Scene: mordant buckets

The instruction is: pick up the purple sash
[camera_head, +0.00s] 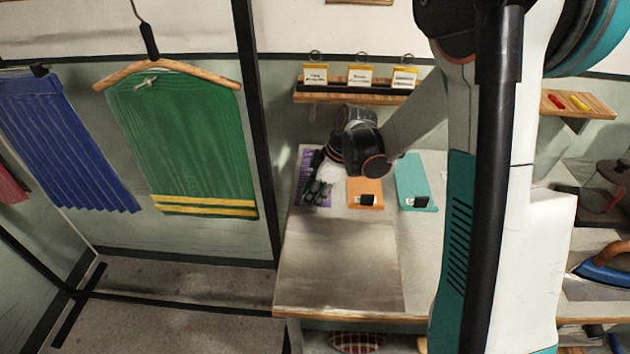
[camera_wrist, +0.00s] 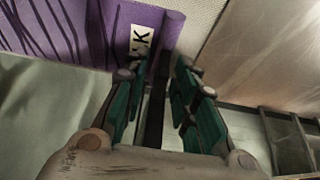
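The purple sash (camera_head: 305,165) lies at the left edge of the table in the head view, partly hidden by my gripper (camera_head: 318,190). In the wrist view the purple sash (camera_wrist: 90,30) fills the top left, with dark stripes and a white label with black lettering near its end. My gripper (camera_wrist: 157,80) points at this end, its green-padded fingers apart. A narrow black piece (camera_wrist: 156,112) shows between the fingers. I cannot tell whether they touch it.
An orange sash (camera_head: 364,188) and a teal sash (camera_head: 412,180) lie to the right, each with a black block at its near end. The table's front (camera_head: 340,270) is bare. A green cloth (camera_head: 185,140) hangs to the left. A blue iron (camera_head: 605,265) stands far right.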

